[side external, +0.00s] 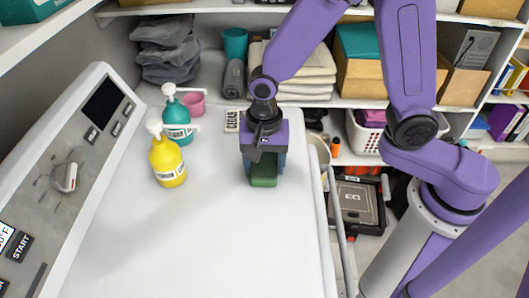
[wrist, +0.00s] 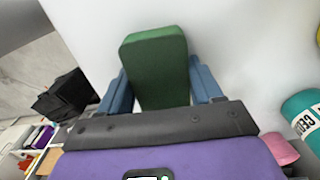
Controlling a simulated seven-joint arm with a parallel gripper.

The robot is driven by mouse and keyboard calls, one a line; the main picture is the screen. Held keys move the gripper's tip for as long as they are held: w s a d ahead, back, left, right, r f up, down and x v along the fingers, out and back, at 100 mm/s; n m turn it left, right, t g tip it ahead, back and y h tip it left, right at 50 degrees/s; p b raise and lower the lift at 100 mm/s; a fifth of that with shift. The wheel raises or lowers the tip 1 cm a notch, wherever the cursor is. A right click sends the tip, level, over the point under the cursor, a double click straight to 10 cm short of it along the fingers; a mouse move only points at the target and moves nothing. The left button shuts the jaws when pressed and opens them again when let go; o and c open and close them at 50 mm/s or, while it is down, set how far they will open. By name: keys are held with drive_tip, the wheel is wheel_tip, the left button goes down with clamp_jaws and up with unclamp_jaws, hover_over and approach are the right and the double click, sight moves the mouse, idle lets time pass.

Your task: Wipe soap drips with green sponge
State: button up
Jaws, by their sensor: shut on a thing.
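The green sponge (side external: 263,170) is between the blue fingers of my gripper (side external: 264,172), low over the white machine top (side external: 235,240). In the wrist view the sponge (wrist: 155,62) stands out from between the two fingers (wrist: 158,92), which are shut on its sides. I cannot tell whether the sponge touches the surface. A yellow pump bottle (side external: 167,162) and a teal pump bottle (side external: 177,125) stand upright to the left of my gripper. No distinct soap drips can be made out on the white top.
A pink cup (side external: 194,103) and a labelled box (side external: 232,121) stand behind, near the back edge. A sloped control panel (side external: 70,170) borders the left. Shelves with folded towels (side external: 300,72) are behind. The front of the white top is clear.

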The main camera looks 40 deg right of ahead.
drive_tip(key=shift+s+a+r, duration=0.1)
drive_tip(key=shift+s+a, duration=0.35)
drive_tip(key=shift+a, duration=0.05)
drive_tip(key=shift+d+r, duration=0.1)
drive_tip(key=shift+r, duration=3.85)
